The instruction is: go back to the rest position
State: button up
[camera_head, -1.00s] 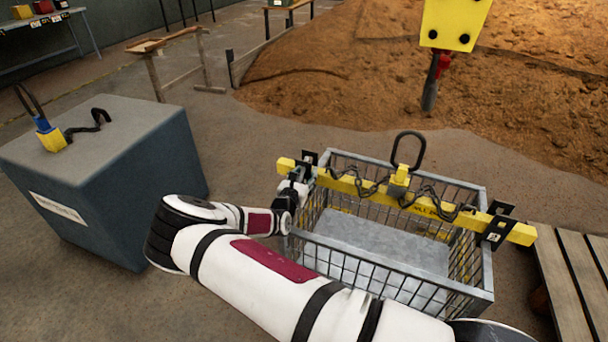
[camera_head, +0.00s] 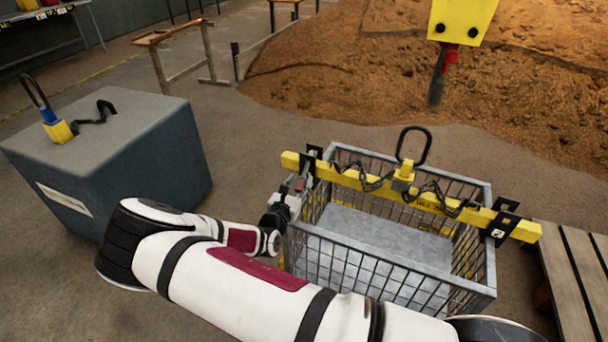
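My gripper (camera_head: 291,200) is at the end of my white arm, by the left end of a yellow lifting beam (camera_head: 345,175). It is beside the near left top corner of a metal wire basket (camera_head: 390,262). The fingers are small and partly hidden, so I cannot tell whether they are open, shut or touching the beam. The beam lies across the top of the basket, with a dark lifting ring (camera_head: 413,146) at its middle and chains along it. A grey plate lies in the basket.
A blue-grey block (camera_head: 150,165) with a padlock-like yellow and blue piece (camera_head: 57,128) stands at left. A yellow hoist block with a hook (camera_head: 460,20) hangs at upper right. A wooden pallet (camera_head: 570,275) is at lower right.

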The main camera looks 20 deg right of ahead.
jog(key=s+d+r+m+g+h, duration=0.1)
jog(key=s+d+r+m+g, duration=0.55)
jog(key=s+r+m, duration=0.4)
jog(key=s+d+r+m+g+h, duration=0.1)
jog(key=s+d+r+m+g, duration=0.6)
jog(key=s+r+m, duration=0.4)
jog(key=s+a+r+m+y, duration=0.2)
jog(key=s+a+r+y, duration=0.2)
jog(key=s, duration=0.6)
jog(key=s+a+r+m+y, duration=0.3)
jog(key=s+a+y, duration=0.1)
jog(key=s, duration=0.5)
jog(key=s+a+r+m+y, duration=0.2)
jog(key=s+a+r+y, duration=0.2)
jog(key=s, duration=0.6)
notch_tip(320, 180, up, 34)
jog(key=t+p, duration=0.3)
jog(key=p, duration=2.9)
jog(key=shift+w+d+f+t, duration=0.15)
jog(key=shift+w+d+t, duration=0.15)
jog(key=shift+d+t, duration=0.05)
jog(key=shift+n, duration=0.25)
jog(key=shift+c, duration=0.4)
